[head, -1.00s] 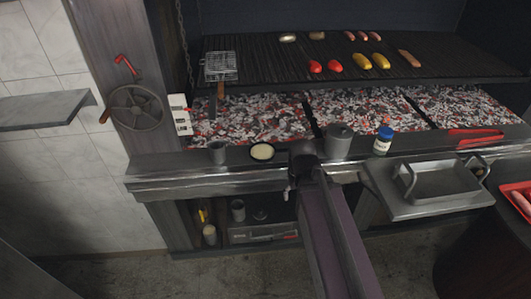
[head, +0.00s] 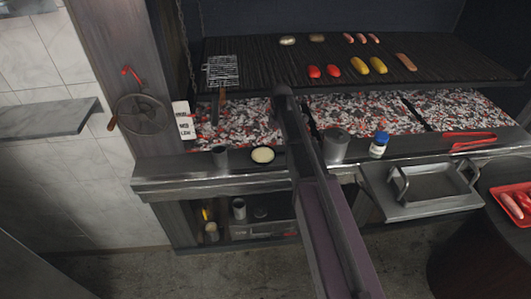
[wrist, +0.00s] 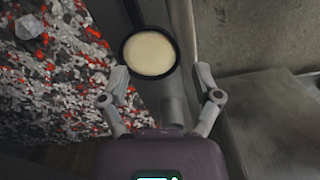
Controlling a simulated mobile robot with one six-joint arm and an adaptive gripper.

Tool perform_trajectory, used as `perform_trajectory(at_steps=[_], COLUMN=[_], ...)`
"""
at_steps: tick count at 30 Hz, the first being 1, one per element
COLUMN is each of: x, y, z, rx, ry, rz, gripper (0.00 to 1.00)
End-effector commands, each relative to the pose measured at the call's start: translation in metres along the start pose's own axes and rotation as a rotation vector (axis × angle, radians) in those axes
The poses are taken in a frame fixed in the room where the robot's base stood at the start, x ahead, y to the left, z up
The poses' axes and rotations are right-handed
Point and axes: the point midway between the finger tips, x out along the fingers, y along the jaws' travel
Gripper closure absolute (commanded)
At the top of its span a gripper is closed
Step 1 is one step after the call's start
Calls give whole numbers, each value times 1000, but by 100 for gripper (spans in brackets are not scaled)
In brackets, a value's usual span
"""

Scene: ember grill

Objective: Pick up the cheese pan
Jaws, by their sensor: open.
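The cheese pan (head: 262,156), a small round dark pan with pale yellow cheese in it, sits on the metal ledge in front of the embers. In the wrist view the cheese pan (wrist: 150,53) lies just ahead of my gripper (wrist: 160,82), with its dark handle running to the top edge. My gripper is open, its two fingers spread on either side with the pan a little beyond the tips. No contact with the pan is visible. In the head view my arm reaches over the ledge right of the pan, and my gripper cannot be made out.
A grey cup (head: 220,156) stands left of the pan. A grey lidded pot (head: 336,146) and a blue-capped jar (head: 379,145) stand to its right. Red embers (head: 240,122) glow behind the ledge, below the grill grate (head: 270,60). Red tongs (head: 473,141) lie farther right.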

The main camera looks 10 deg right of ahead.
Motion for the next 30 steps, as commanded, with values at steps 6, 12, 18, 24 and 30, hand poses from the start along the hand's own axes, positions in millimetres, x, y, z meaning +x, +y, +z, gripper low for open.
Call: perform_trajectory(at_steps=[6, 12, 18, 24, 30], x=[-9, -10, -9, -5, 7], y=[31, 34, 34, 34, 34], z=[-9, -9, -9, -8, -8], rx=[-161, -193, -191, -190, -189], ry=[0, 0, 0, 0, 0], rz=[0, 0, 0, 0, 0], gripper=[19, 19, 19, 19, 19])
